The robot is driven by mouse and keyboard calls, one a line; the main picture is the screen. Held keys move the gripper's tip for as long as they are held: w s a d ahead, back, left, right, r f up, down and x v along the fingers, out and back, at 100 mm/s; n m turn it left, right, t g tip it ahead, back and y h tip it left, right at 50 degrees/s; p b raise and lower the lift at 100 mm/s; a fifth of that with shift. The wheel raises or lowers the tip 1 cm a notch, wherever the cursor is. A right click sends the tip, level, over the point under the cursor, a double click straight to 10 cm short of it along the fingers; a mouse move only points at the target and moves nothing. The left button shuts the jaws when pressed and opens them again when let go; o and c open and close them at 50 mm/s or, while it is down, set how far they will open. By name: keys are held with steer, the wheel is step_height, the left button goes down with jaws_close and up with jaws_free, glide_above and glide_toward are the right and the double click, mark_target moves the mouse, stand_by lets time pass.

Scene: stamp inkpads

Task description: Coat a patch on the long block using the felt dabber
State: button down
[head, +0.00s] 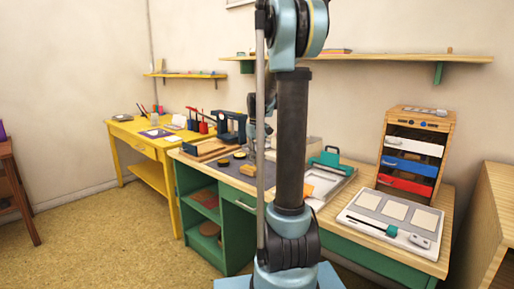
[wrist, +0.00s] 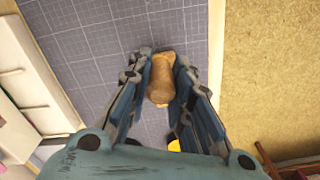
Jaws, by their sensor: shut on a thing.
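My gripper (wrist: 161,72) is shut on a tan, rounded piece in the wrist view, which looks like the wooden felt dabber (wrist: 161,80). Its lower end and any felt face are hard to make out. It is over the grey gridded mat (wrist: 90,45); I cannot tell whether it touches it. In the head view my arm column hides most of the gripper and the dabber. A long, light wooden piece (head: 205,151) lies at the left end of the green workbench; I cannot tell whether it is the long block.
A dark blue press (head: 231,127) stands behind. A yellow round thing (wrist: 174,146) is partly hidden by my gripper. A paper trimmer (head: 330,177) and a drawer cabinet (head: 412,155) stand to the right.

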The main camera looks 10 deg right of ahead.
steer(key=shift+d+r, duration=0.1)
steer(key=shift+r, duration=2.6)
steer(key=shift+w, duration=0.15)
